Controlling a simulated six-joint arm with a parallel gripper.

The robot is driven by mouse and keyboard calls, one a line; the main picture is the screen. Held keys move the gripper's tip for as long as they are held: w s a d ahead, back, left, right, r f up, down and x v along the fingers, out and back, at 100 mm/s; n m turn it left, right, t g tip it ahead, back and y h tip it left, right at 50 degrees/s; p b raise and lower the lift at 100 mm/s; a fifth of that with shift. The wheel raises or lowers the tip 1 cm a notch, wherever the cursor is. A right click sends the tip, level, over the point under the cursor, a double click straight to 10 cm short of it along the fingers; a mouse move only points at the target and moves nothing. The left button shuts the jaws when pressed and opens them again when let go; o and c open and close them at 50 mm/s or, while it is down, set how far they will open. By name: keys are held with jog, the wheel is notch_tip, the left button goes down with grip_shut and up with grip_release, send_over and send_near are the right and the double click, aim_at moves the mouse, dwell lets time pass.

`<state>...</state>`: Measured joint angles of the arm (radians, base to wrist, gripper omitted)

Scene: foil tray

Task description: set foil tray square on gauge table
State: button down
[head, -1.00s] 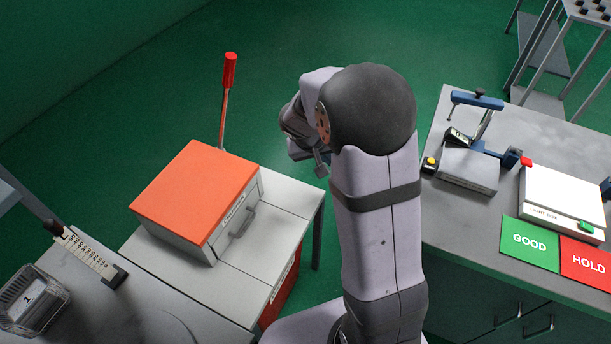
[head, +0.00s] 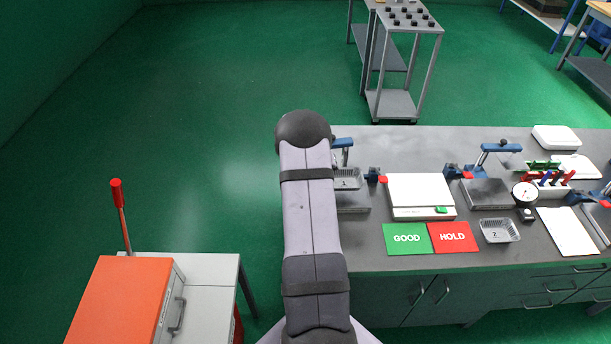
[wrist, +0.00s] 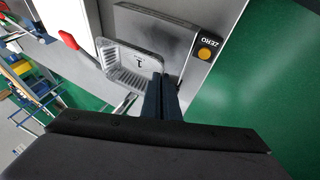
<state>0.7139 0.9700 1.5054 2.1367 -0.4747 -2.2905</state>
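The foil tray marked 1 (wrist: 120,66) is a shallow silver dish; it also shows in the head view (head: 347,184). My gripper (wrist: 165,82) is shut on its near right rim in the wrist view. The gauge table (wrist: 181,38) is a grey plate with a ZERO label and an orange button. The tray overlaps one side of this plate and seems to be above it; contact cannot be told. In the head view part of the gauge table (head: 354,208) shows below the tray, and my arm hides my gripper.
A white light box (head: 418,191), a green GOOD card (head: 407,239) and a red HOLD card (head: 453,237) lie right of the gauge table. Another foil tray marked 2 (head: 499,231) sits beyond them. A blue clamp (head: 343,143) stands behind the tray.

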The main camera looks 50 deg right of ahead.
jog(key=shift+s+d, duration=0.3)
jog(key=shift+d, duration=0.05)
jog(key=shift+f, duration=0.2)
notch_tip(320, 180, down, 4)
jog(key=b, duration=0.6)
jog(key=shift+r+b, duration=0.15)
jog(key=shift+b, duration=0.2)
jog(key=shift+p, duration=0.8)
dwell(0.5)
jog(key=shift+f, duration=0.25)
dwell(0.8)
jog(key=c, duration=2)
grip_release()
